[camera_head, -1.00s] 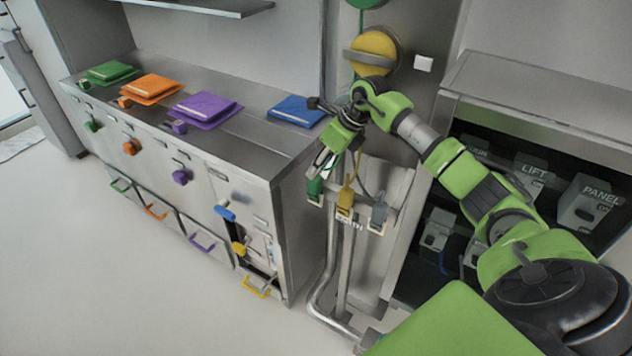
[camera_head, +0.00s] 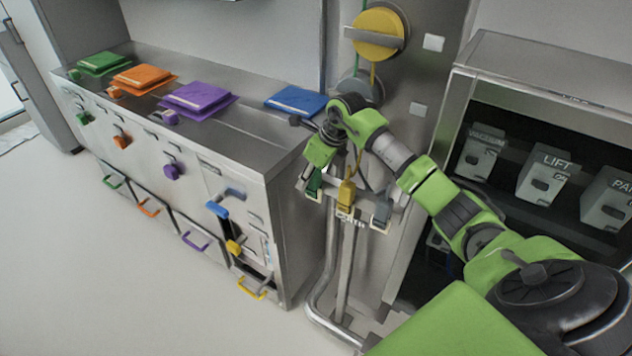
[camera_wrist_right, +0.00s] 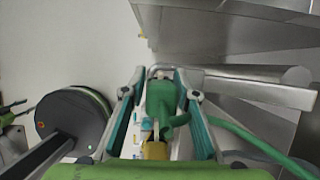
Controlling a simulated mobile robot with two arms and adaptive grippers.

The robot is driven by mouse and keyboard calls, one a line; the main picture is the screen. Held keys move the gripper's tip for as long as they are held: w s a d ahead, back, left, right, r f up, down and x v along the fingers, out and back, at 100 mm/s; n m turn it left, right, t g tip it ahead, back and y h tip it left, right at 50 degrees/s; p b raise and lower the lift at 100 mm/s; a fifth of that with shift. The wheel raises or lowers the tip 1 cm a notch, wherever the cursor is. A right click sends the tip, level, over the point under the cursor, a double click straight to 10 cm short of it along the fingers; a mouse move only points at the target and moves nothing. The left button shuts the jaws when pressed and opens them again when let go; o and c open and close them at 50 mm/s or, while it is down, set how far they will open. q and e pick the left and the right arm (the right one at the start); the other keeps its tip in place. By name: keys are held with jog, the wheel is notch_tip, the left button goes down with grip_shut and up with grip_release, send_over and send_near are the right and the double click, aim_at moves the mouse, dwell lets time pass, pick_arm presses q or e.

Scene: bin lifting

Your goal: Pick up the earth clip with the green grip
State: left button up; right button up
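The earth clip with the green grip (camera_head: 314,185) hangs at the left end of a rail on the earth stand, left of a yellow-gripped clip (camera_head: 346,194) and a grey one (camera_head: 381,213). My right gripper (camera_head: 308,178) reaches down at the green clip from above and partly hides it in the head view. In the right wrist view, the green grip (camera_wrist_right: 160,102) stands between the two fingers of my right gripper (camera_wrist_right: 160,115). The fingers are apart, with a gap showing left of the grip. Contact on the right side is unclear. My left gripper is not in view.
The steel cabinet (camera_head: 290,190) with coloured handles stands close left of the stand. An open shelf unit (camera_head: 463,95) with labelled boxes is at the right. A yellow reel (camera_head: 378,33) is on the wall behind. The floor at front left is clear.

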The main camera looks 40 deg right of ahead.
jog(key=shift+w+d+f, duration=0.1)
jog(key=shift+w+f, duration=0.2)
jog(key=shift+f, duration=0.55)
jog(key=shift+w, duration=0.1)
jog(key=shift+r, duration=0.2)
grip_shut()
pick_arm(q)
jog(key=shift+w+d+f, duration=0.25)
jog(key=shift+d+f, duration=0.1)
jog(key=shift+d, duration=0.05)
